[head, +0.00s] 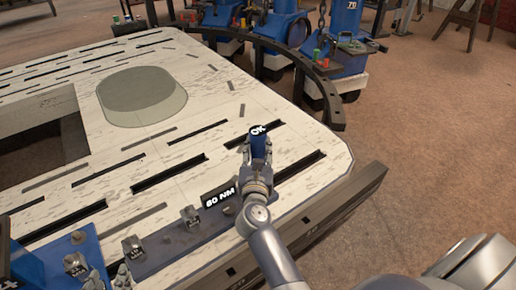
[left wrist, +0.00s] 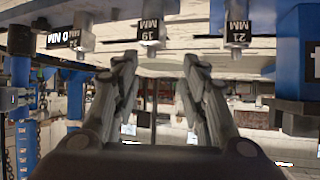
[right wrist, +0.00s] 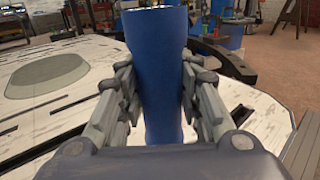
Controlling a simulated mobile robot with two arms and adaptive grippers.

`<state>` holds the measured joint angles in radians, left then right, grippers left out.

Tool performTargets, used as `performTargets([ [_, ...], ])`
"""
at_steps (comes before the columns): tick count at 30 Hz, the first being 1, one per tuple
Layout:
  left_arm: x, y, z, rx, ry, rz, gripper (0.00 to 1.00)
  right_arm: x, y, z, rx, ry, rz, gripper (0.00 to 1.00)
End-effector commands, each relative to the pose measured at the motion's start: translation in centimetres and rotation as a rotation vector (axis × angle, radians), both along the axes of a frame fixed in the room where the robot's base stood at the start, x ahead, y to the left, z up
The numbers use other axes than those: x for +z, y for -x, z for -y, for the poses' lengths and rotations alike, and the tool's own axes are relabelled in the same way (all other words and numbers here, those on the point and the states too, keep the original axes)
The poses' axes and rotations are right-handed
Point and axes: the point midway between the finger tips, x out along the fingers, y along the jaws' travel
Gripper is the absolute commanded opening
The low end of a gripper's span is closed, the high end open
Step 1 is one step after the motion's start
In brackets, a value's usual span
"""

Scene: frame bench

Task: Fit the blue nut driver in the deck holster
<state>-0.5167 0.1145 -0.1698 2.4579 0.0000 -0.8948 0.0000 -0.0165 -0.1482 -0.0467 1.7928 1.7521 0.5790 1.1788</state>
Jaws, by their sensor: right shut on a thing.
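The blue nut driver (head: 259,146), with an "OK" display on top, is upright in my right gripper (head: 257,168) over the near right part of the pale slotted deck (head: 215,103). In the right wrist view, its blue body (right wrist: 155,75) stands between the two fingers, which press on it from both sides. My left gripper (head: 108,279) is at the bottom left of the head view, by the sockets. In the left wrist view its fingers (left wrist: 160,100) are apart with nothing between them. I cannot pick out the deck holster for certain; the driver's lower end is hidden.
A rail (head: 160,256) along the deck's near edge carries several sockets (head: 190,216) and an "80 NM" display (head: 219,196). Blue blocks (head: 28,266) stand at the lower left. A dark curved rail (head: 318,80) and blue machines (head: 344,66) lie beyond the deck.

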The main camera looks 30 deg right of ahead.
Motion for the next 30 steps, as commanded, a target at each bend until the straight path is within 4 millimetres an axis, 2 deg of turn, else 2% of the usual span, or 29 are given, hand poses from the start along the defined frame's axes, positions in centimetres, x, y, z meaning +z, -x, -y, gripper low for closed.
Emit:
performTargets([
  [30,1.8,-1.3,0.6,-0.008,0.026,0.106,0.40,-0.3,-0.1,0.0,0.001,0.002,0.006,0.00],
])
